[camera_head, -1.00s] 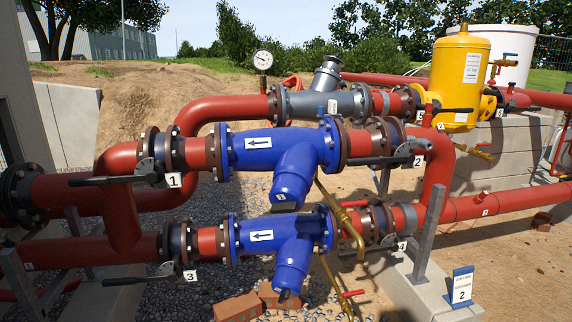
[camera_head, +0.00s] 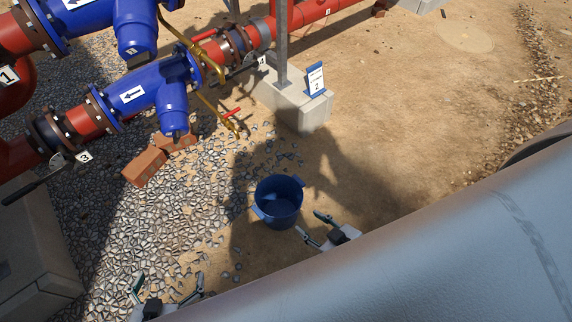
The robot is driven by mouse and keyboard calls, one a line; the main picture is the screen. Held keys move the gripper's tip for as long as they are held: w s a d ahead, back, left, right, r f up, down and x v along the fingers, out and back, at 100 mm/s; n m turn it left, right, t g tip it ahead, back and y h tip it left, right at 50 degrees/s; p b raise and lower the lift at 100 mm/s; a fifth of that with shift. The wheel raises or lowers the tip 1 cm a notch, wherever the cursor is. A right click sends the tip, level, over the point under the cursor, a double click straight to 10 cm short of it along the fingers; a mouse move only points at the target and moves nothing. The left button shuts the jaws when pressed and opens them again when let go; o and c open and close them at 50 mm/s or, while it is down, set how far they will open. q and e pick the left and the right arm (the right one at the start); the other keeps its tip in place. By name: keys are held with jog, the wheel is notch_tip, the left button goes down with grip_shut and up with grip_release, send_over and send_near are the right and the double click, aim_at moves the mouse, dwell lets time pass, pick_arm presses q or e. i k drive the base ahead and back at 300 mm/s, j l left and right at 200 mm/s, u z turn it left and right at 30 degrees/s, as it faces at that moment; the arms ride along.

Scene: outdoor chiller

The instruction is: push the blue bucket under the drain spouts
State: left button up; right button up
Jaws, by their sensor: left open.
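The blue bucket (camera_head: 278,201) stands upright on the ground near the middle, with its open top toward me. Two brass drain spouts (camera_head: 234,127) come down from the blue strainers; the upper one (camera_head: 220,73) ends farther up the picture. The bucket is below and right of both spouts in the picture, clear of them. My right gripper (camera_head: 310,224) is beside the bucket's lower right, fingers apart and empty; I cannot tell whether it touches. My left gripper (camera_head: 168,284) is at the lower left, open and empty, well away from the bucket.
Loose bricks (camera_head: 146,166) lie on the gravel (camera_head: 180,210) below the lower blue strainer (camera_head: 155,95). A concrete block (camera_head: 290,100) with a blue sign (camera_head: 316,79) stands beyond the bucket. Bare ground right of the bucket is clear. The lower right of the view is blocked.

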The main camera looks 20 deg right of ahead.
aim_at(279, 198)
jog(key=z, duration=0.6)
jog(key=l+u, duration=0.1)
jog(key=u, duration=0.35)
jog(key=l+u, duration=0.15)
jog(key=u, duration=0.3)
jog(key=l+u, duration=0.3)
jog(key=l, duration=0.15)
jog(key=l+u, duration=0.45)
jog(key=l, duration=0.25)
jog(key=k+l+u, duration=0.1)
jog(key=l, duration=0.25)
jog(key=k+l+u, duration=0.1)
jog(key=l, duration=0.25)
jog(key=k+l, duration=0.1)
jog(key=l, duration=0.3)
jog(key=k+l, duration=0.1)
jog(key=l, duration=0.3)
jog(key=l+u, duration=0.1)
jog(key=l, duration=0.25)
jog(key=k+l, duration=0.15)
jog(key=l, duration=0.25)
jog(key=k+l, duration=0.1)
jog(key=l, duration=0.3)
jog(key=i+l, duration=0.1)
jog(key=l, duration=0.2)
jog(key=i+l, duration=0.1)
jog(key=l, duration=0.15)
